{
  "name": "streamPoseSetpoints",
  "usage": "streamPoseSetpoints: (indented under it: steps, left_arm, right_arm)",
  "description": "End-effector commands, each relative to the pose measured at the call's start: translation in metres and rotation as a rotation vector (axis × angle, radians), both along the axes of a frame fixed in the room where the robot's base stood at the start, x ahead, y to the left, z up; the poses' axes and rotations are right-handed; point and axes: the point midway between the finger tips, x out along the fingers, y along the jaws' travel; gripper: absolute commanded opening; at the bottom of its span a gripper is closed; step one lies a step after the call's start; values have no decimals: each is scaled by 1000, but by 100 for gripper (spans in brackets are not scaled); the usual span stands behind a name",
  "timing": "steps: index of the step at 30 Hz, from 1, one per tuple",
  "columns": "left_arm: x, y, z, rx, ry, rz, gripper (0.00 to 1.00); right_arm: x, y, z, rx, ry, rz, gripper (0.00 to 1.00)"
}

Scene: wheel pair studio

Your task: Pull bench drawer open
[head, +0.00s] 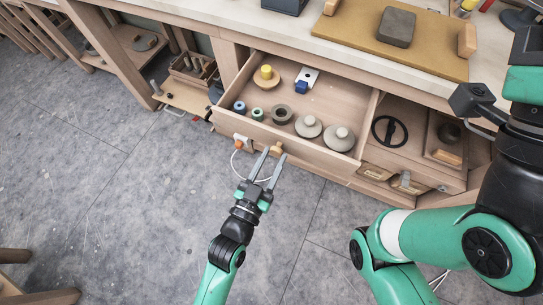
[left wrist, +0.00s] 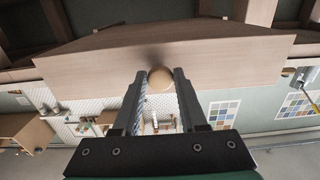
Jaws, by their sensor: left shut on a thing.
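The bench drawer (head: 331,93) stands pulled out from the workbench, its inside in plain view in the head view. Its wooden front (left wrist: 95,62) fills the upper part of the left wrist view. My left gripper (head: 270,165) is at the front's outer face. Its two fingers (left wrist: 160,82) are shut on the round wooden knob (left wrist: 160,78), which also shows at the fingertips in the head view (head: 277,149). My right arm (head: 430,230) shows at the right of the head view; its fingers are not visible.
The drawer holds a yellow-topped piece (head: 266,76), a blue piece (head: 301,87), small rings and grey knobbed discs (head: 339,137). A tan board (head: 398,38) with a grey block lies on the bench top. A white cable loops near the left gripper. The floor (head: 120,215) in front is clear.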

Motion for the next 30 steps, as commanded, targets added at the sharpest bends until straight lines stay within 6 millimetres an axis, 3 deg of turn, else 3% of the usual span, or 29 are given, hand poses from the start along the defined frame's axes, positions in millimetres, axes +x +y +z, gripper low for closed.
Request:
streamPoseSetpoints:
  steps: [1, 2, 6, 17, 30]
  left_arm:
    - [0, 0, 0, 0, -1, 0, 0]
    - [0, 0, 0, 0, -1, 0, 47]
    - [0, 0, 0, 0, 0, 0, 70]
    - [-4, 2, -1, 0, 1, 0, 70]
    - [-86, 45, -3, 0, 2, 1, 70]
  right_arm:
    - [0, 0, 0, 0, 0, 0, 50]
    - [0, 0, 0, 0, 0, 0, 50]
    - [0, 0, 0, 0, 0, 0, 50]
    - [0, 0, 1, 0, 0, 0, 50]
    - [0, 0, -2, 0, 0, 0, 50]
